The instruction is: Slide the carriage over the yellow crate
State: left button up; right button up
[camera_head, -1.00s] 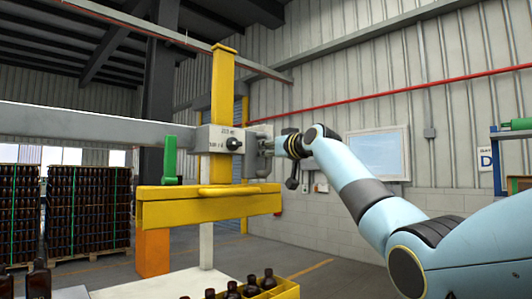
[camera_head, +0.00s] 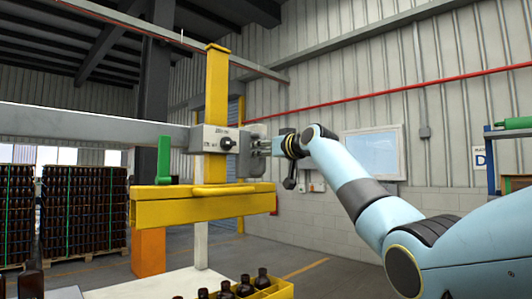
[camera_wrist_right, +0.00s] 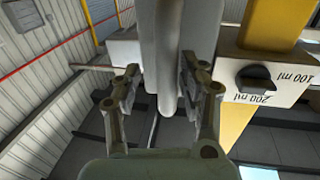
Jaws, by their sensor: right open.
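The carriage is a grey box with a black dial (camera_head: 227,143) on a yellow upright (camera_head: 216,85). A wide yellow head (camera_head: 200,208) hangs below it, with a green lever (camera_head: 164,160) at its left. The carriage sits on a grey horizontal beam (camera_head: 90,122). The yellow crate (camera_head: 283,291) holds several amber bottles and is cut off by the bottom edge, below and right of the head. My right gripper (camera_head: 262,147) is at the carriage's right side. In the right wrist view its open fingers (camera_wrist_right: 160,82) stand either side of a grey handle (camera_wrist_right: 170,45). My left gripper is out of view.
A white bench top (camera_head: 160,284) runs along the bottom. Pallets of dark bottles (camera_head: 83,212) stand at the left. A single dark bottle (camera_head: 31,277) is at the lower left. A rack with a green roll (camera_head: 515,123) stands at the far right.

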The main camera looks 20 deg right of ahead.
jog(key=s+d, duration=0.1)
jog(key=s, duration=1.1)
jog(key=shift+d, duration=0.4)
jog(key=shift+f, duration=0.1)
